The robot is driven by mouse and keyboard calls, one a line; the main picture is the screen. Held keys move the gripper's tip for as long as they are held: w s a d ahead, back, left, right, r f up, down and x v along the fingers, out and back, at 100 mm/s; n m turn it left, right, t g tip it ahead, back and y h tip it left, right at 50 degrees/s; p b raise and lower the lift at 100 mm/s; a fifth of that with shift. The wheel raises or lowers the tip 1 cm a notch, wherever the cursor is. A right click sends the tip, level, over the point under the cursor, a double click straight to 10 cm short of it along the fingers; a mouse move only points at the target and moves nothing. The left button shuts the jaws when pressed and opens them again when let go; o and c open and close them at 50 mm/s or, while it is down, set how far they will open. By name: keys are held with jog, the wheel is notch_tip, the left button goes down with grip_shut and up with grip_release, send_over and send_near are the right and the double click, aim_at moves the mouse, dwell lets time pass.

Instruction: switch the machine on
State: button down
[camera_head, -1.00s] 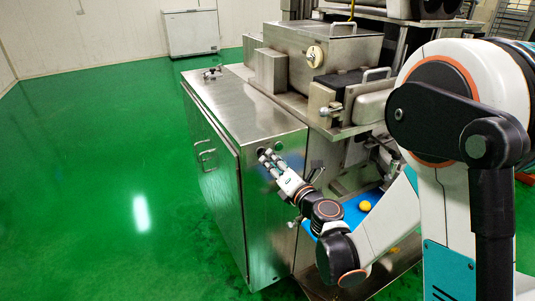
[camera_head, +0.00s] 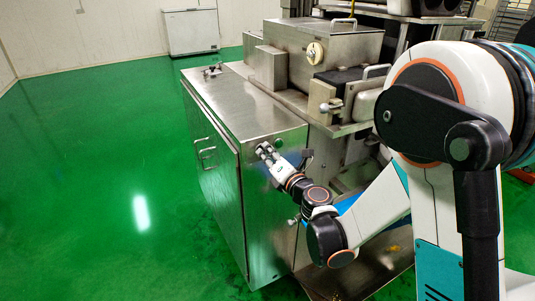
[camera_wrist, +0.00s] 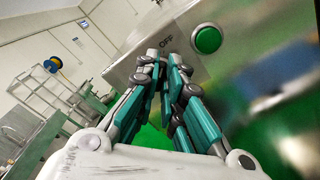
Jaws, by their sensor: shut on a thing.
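The steel machine (camera_head: 213,105) stands in the middle of the head view. My gripper (camera_head: 263,150) is at the upper part of its end panel. In the wrist view, my gripper's two fingers (camera_wrist: 164,60) are close together at the panel's edge (camera_wrist: 140,71), shut on a small switch knob that they hide. The lettering "OFF" (camera_wrist: 165,45) shows just beyond the fingertips. A round green button (camera_wrist: 207,39) sits to their right, apart from them; it also shows small in the head view (camera_head: 278,143).
A blue belt (camera_head: 347,204) lies behind my forearm, mostly covered. A hopper with a round knob (camera_head: 315,52) and a lever (camera_head: 331,106) stand above the panel. The green floor left of the machine is clear. A white chest (camera_head: 191,32) stands at the far wall.

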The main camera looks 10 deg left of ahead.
jog(key=shift+m, duration=0.3)
jog(key=m+b, duration=0.1)
jog(key=m, duration=0.4)
jog(key=m+b, duration=0.2)
jog(key=m, duration=0.4)
jog(key=f+m+b, duration=0.1)
jog(key=m, duration=0.5)
jog(key=shift+b, duration=0.4)
jog(key=shift+s+m, duration=0.1)
jog(key=shift+m, duration=0.2)
jog(key=c, duration=1.7)
grip_release()
